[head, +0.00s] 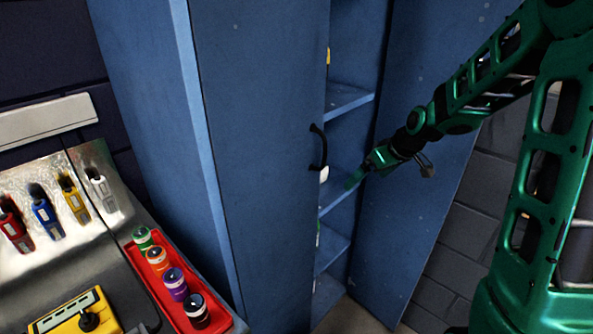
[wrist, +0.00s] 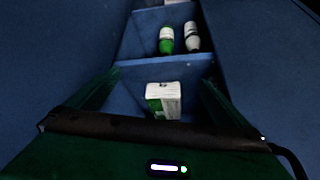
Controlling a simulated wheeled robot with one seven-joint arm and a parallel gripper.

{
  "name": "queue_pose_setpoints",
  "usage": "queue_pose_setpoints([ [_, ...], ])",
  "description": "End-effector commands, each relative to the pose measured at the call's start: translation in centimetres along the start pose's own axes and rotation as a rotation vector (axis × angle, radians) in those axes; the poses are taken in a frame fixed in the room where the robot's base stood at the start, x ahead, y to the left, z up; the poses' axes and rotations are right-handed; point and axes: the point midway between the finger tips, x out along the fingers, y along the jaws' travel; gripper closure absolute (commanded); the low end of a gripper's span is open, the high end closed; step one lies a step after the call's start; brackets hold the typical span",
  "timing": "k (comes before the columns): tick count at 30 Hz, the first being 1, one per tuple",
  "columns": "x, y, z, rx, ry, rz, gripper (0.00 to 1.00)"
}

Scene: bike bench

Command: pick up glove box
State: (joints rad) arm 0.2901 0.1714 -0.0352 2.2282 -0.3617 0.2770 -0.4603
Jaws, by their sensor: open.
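A white and green box (wrist: 163,98), which looks like the glove box, stands on a blue cabinet shelf in the wrist view. It lies between the two green fingers of my gripper (wrist: 160,82), ahead of them in depth; I see no contact. The fingers are spread and empty. In the head view my gripper (head: 362,176) is at the cabinet opening, at the height of a middle shelf. A small white patch (head: 324,174) beside it, mostly hidden by the left door, may be the same box.
The blue cabinet's left door (head: 255,150) and right door (head: 425,130) flank the narrow opening. A green bottle (wrist: 166,40) and a white bottle (wrist: 192,37) stand on another shelf. A bench with a red tray (head: 222,318) of small jars is at left.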

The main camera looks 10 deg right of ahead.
Motion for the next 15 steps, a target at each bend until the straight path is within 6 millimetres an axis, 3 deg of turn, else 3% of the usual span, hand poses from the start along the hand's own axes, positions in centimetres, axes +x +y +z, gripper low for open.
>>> queue_pose_setpoints([
  [1, 2.0, -0.2, -1.4, -0.032, 0.037, -0.025, 0.0],
  [6, 7.3, -1.3, -6.6, -0.13, 0.197, -0.097, 0.0],
  [15, 14.4, -3.0, -13.6, -0.201, 0.492, -0.178, 0.0],
])
